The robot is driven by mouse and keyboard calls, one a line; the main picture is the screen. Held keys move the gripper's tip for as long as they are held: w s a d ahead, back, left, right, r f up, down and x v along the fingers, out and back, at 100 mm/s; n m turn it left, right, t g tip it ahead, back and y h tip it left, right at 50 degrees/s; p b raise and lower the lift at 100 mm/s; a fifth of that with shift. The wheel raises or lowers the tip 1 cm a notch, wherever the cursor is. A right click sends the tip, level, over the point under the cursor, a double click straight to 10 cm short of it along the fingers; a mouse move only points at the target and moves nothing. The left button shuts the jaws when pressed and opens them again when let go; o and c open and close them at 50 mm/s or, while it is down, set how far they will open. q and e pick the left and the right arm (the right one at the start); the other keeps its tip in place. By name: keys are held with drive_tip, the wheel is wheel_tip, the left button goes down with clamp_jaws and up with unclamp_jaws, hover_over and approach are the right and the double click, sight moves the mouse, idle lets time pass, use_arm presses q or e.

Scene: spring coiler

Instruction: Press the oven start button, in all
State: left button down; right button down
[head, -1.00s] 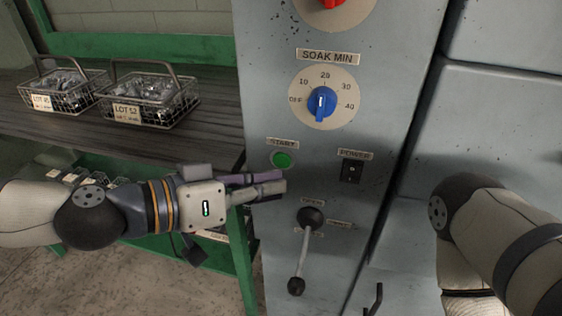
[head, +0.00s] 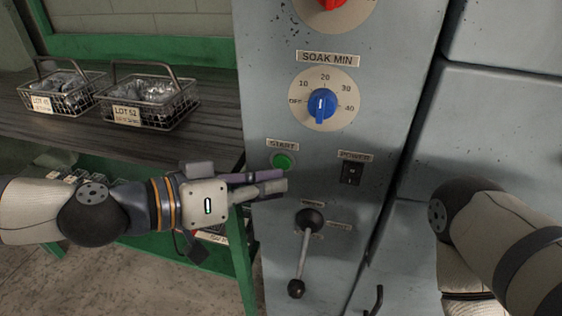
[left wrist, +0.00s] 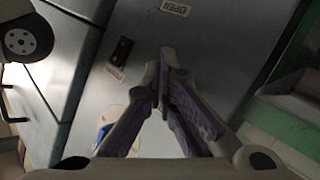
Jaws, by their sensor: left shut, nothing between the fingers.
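The green start button (head: 283,161) sits under the START label on the grey oven panel (head: 265,100) in the head view. My left gripper (head: 285,182) is shut and empty, with its fingertips just below the button and apart from it in the picture. Its gap to the panel is hard to judge. In the left wrist view the shut fingertips (left wrist: 166,62) meet in front of the panel, and I cannot make out the start button there. My right arm shows at the right of the head view, but its gripper is out of view.
The blue soak dial (head: 321,104) is above the button and the black power switch (head: 351,173) to its right. A lever (head: 302,255) with a black knob hangs below. Two wire baskets of parts (head: 150,100) stand on the bench (head: 190,135) at left.

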use_arm(q)
drive_tip(key=shift+w, duration=0.1)
idle(0.5)
drive_tip(key=shift+w+d, duration=0.15)
drive_tip(key=shift+w, duration=0.15)
drive_tip(key=shift+w+d, duration=0.1)
drive_tip(key=shift+w, duration=0.25)
use_arm(e)
drive_tip(key=shift+s+f, duration=0.1)
drive_tip(key=shift+f, duration=0.05)
idle(0.3)
idle(0.4)
use_arm(q)
drive_tip(key=shift+s+a, duration=0.25)
drive_tip(key=shift+s, duration=0.5)
use_arm(e)
drive_tip(key=shift+r, duration=0.25)
use_arm(q)
drive_tip(key=shift+s, duration=0.1)
use_arm(e)
drive_tip(key=shift+w, duration=0.2)
